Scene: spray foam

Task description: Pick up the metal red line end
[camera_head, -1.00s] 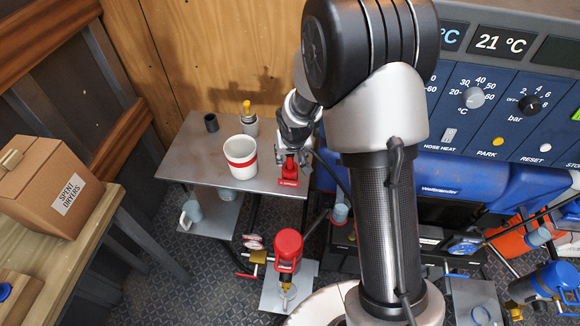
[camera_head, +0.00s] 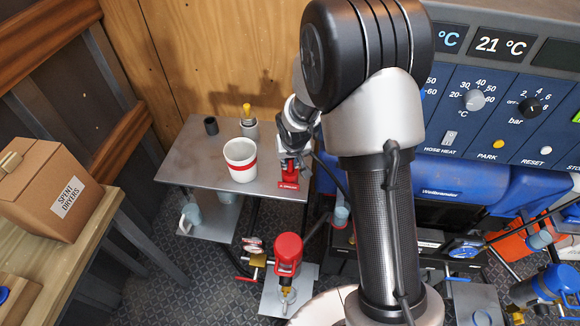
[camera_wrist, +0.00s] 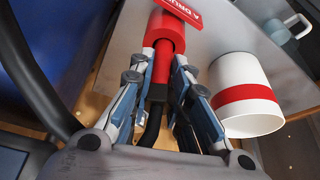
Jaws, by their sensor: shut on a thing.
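The metal red line end (camera_wrist: 162,62) is a slim red rod with a dark collar and a black hose below it in the wrist view. My gripper (camera_wrist: 164,60) is shut on it, with one finger on each side. The rod's far end meets a wide red cylindrical holder (camera_wrist: 166,29) with a lettered red plate. I cannot tell how deep it sits inside. In the head view my gripper (camera_head: 291,157) is at the right end of the grey metal table (camera_head: 205,170), and the red holder (camera_head: 290,179) shows just below it.
A white cup with a red band (camera_head: 240,163) stands left of my gripper. A dark small cup (camera_head: 211,126) and a yellow-topped grey holder (camera_head: 249,128) are further back. A red-capped pump (camera_head: 288,252) stands below. The blue machine (camera_head: 470,160) is at right.

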